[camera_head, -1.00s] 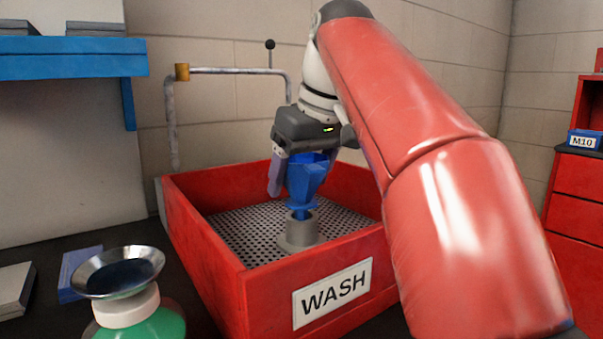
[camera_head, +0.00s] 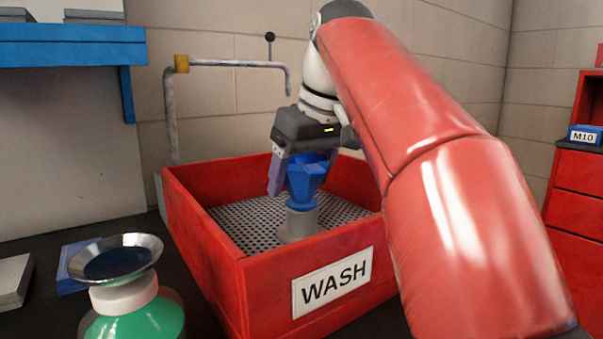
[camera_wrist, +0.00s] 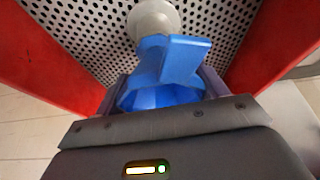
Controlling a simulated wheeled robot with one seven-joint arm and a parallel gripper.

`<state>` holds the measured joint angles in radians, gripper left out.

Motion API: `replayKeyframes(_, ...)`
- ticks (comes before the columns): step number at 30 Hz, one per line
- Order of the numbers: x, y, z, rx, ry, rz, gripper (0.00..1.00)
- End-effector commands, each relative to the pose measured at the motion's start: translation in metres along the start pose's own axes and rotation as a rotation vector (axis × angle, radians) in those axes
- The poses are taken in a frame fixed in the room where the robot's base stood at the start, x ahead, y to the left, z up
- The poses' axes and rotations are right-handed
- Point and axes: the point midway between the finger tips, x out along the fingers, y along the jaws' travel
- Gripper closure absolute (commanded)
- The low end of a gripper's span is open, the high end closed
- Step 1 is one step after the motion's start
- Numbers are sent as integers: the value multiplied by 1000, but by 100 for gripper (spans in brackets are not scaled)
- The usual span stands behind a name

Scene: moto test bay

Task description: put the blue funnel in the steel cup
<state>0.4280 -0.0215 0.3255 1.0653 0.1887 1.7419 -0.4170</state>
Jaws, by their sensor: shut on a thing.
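The blue funnel (camera_head: 306,178) is held in my gripper (camera_head: 298,184), over the red wash basin. It stands about upright, with its wide end up and its narrow end down. The grey steel cup (camera_head: 297,226) stands on the perforated floor of the basin, directly under the funnel. The funnel's spout is hidden inside or behind the cup's rim. In the wrist view the funnel (camera_wrist: 160,90) sits between my two fingers, and the cup (camera_wrist: 152,18) is just beyond its narrow end. My gripper is shut on the funnel.
The red basin (camera_head: 225,268) has raised walls around the cup and a WASH label in front. A bent pipe (camera_head: 225,67) rises behind it. The perforated floor beside the cup is clear.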

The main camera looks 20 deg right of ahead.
Motion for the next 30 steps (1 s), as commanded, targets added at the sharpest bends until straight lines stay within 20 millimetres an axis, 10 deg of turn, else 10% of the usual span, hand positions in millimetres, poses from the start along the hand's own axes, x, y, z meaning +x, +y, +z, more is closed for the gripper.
replayKeyframes(11,4,0,1,0,0,0,50)
replayKeyframes(12,3,0,1,0,0,0,27)
replayKeyframes(18,3,0,1,0,0,0,3)
replayKeyframes(30,-12,0,0,0,2,1,3)
